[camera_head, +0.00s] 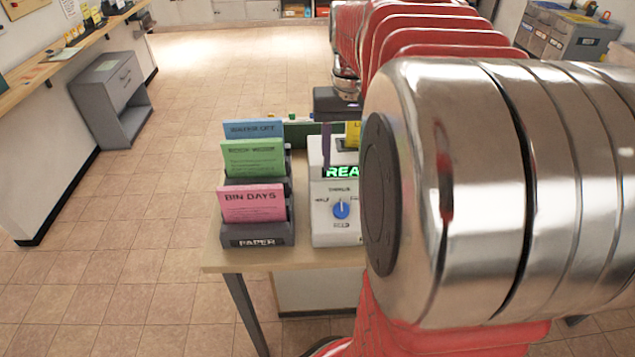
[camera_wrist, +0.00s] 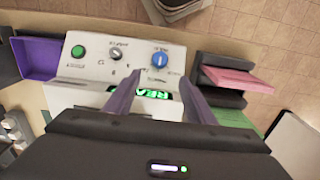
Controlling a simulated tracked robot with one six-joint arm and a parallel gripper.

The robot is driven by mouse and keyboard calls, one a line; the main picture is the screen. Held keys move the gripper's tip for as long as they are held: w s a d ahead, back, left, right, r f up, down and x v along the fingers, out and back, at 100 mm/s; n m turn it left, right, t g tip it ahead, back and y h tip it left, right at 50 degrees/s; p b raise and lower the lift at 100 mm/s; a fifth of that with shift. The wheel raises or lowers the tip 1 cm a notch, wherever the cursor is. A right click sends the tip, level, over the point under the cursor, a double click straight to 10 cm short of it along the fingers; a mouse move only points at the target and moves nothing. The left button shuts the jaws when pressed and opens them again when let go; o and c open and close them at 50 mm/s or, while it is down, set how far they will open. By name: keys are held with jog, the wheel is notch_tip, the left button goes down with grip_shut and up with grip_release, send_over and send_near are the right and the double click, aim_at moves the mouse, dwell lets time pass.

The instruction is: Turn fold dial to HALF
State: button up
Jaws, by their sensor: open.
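The fold dial is a small blue knob (camera_head: 341,210) on the front of a white machine (camera_head: 320,232). Its white pointer mark looks upright in the head view. The labels around it are too small to read surely. The dial also shows in the wrist view (camera_wrist: 160,59), just beyond the fingertips. My gripper (camera_wrist: 160,82) is open, with its two purple fingers apart over the machine's lit green display (camera_wrist: 153,94). Nothing is between the fingertips, and they look apart from the dial. In the head view one purple finger shows above the display; my arm hides the machine's right side.
A paper rack (camera_head: 258,241) with pink, green and blue sheets stands directly left of the machine. In the wrist view a green button (camera_wrist: 78,51), a small grey knob (camera_wrist: 116,53) and a purple tray (camera_wrist: 38,58) sit beside the dial. Open tiled floor lies left of the table.

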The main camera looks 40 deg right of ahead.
aim_at(341, 207)
jog(key=shift+f, duration=0.1)
notch_tip(341, 207, down, 14)
jog(key=shift+r, duration=0.2)
dwell(0.5)
jog(key=shift+c, duration=0.6)
jog(key=c, duration=0.9)
